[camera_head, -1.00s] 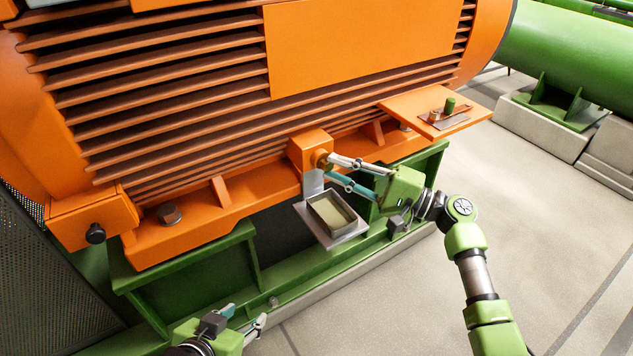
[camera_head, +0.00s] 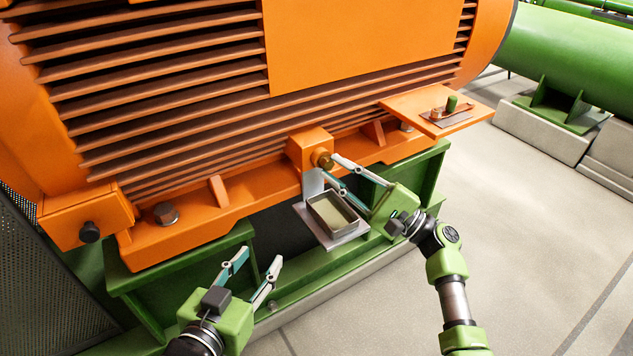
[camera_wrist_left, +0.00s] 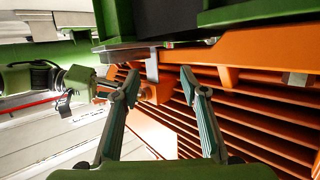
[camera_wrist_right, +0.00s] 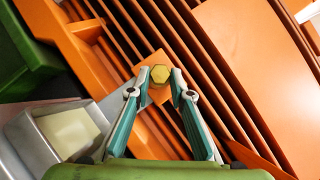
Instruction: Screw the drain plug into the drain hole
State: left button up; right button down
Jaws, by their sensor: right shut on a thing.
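The brass hex drain plug (camera_head: 323,159) is at the orange boss (camera_head: 310,146) low on the casing; it also shows in the right wrist view (camera_wrist_right: 160,74). The drain hole is hidden behind the plug, so I cannot tell how deep the plug sits. My right gripper (camera_head: 333,166) is shut on the plug, with its fingertips on either side of the hex head in the right wrist view (camera_wrist_right: 160,82). My left gripper (camera_head: 260,258) is open and empty, below and left of the plug; its spread fingers show in the left wrist view (camera_wrist_left: 160,78).
A grey tray (camera_head: 350,236) sits on a bracket just below the boss, close under my right gripper. Green base beams (camera_head: 185,270) run below the casing. The floor at right is clear.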

jog(key=m+t, duration=0.1)
jog(key=m, duration=0.2)
jog(key=shift+s+a+f+t, duration=0.1)
jog(key=shift+a+f+t, duration=0.1)
jog(key=shift+t, duration=0.2)
jog(key=m+t, duration=0.1)
jog(key=m, duration=0.1)
jog(key=shift+m+t, duration=0.3)
jog(key=shift+t, duration=0.1)
jog(key=shift+m+t+h, duration=0.3)
jog(key=shift+t, duration=0.1)
jog(key=c, duration=1.7)
grip_release()
jog(key=shift+g, duration=0.3)
jog(key=c, duration=0.4)
pick_arm(q)
jog(key=r, duration=0.1)
jog(key=t, duration=0.1)
jog(key=r, duration=0.1)
jog(key=shift+w+d+r, duration=0.25)
jog(key=shift+w+r, duration=0.05)
jog(key=shift+w, duration=0.1)
pick_arm(e)
jog(key=shift+c, duration=0.2)
